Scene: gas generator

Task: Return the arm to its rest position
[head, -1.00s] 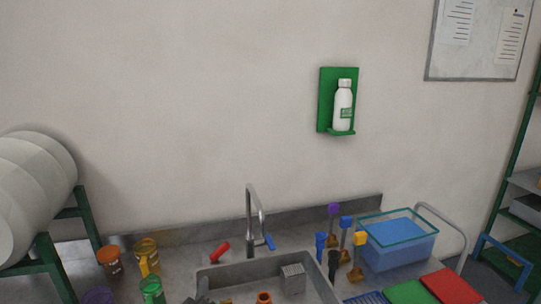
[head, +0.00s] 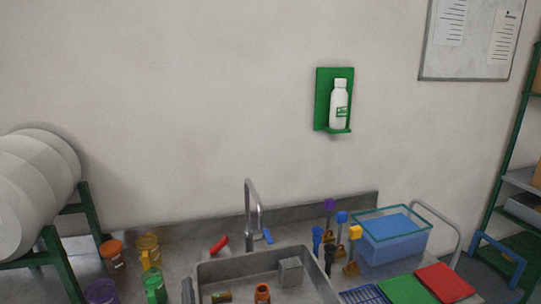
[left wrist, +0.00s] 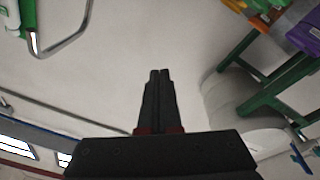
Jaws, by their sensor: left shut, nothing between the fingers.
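My left gripper (left wrist: 160,75) shows in the left wrist view, its two dark fingers together with nothing between them. It points toward the pale wall, with no object touching its tips. I cannot make out the left gripper clearly in the head view. My right gripper is in neither view.
The counter holds a sink (head: 260,262) with a faucet (head: 250,205), orange, yellow, green and purple cups at left, and a blue-filled tank (head: 392,238) at right. The wall above is mostly clear.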

